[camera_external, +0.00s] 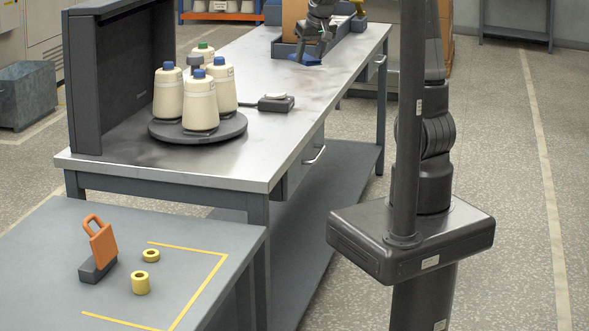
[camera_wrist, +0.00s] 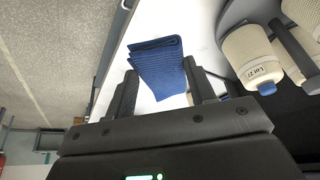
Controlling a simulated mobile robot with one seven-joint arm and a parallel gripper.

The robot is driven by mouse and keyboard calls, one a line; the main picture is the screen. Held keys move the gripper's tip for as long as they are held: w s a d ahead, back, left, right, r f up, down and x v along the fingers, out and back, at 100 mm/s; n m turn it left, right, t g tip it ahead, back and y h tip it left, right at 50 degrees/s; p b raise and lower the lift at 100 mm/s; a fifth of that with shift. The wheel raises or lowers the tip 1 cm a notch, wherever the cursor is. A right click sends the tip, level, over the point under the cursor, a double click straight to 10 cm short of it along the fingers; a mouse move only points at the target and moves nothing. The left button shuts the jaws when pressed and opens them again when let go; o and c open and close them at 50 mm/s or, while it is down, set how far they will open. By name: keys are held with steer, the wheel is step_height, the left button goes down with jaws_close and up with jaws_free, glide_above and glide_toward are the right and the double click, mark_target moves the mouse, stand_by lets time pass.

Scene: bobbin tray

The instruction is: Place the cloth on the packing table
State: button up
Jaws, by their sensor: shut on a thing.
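A folded blue cloth (camera_wrist: 157,62) is between the two fingers of my gripper (camera_wrist: 163,88) in the wrist view, and the gripper is shut on it. In the external view my gripper (camera_external: 308,50) is at the far end of the long steel-topped table (camera_external: 290,110), with the blue cloth (camera_external: 304,60) low over its top. I cannot tell whether the cloth touches the surface. A grey table (camera_external: 200,255) with yellow corner marks stands at the near left. The frames do not show which one is called the packing table.
Several cream bobbins (camera_external: 200,112) stand on a round dark tray (camera_external: 175,133) beside a dark upright panel (camera_external: 110,85). A small dark device (camera_external: 276,103) lies mid-table.

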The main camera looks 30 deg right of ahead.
steer(key=s+a+n+y, duration=0.25)
steer(key=a+n, duration=0.25)
steer(key=a, duration=1.1)
steer(key=n+g+y, duration=0.2)
steer(key=n+g, duration=0.3)
steer(key=n, duration=0.8)
glide_above(170, 285)
steer(key=d, duration=0.2)
steer(key=f, duration=2.6)
steer(key=shift+s+a+f, duration=0.1)
steer(key=shift+a+f, duration=0.1)
steer(key=shift+f, duration=2.05)
steer(key=shift+f, duration=0.1)
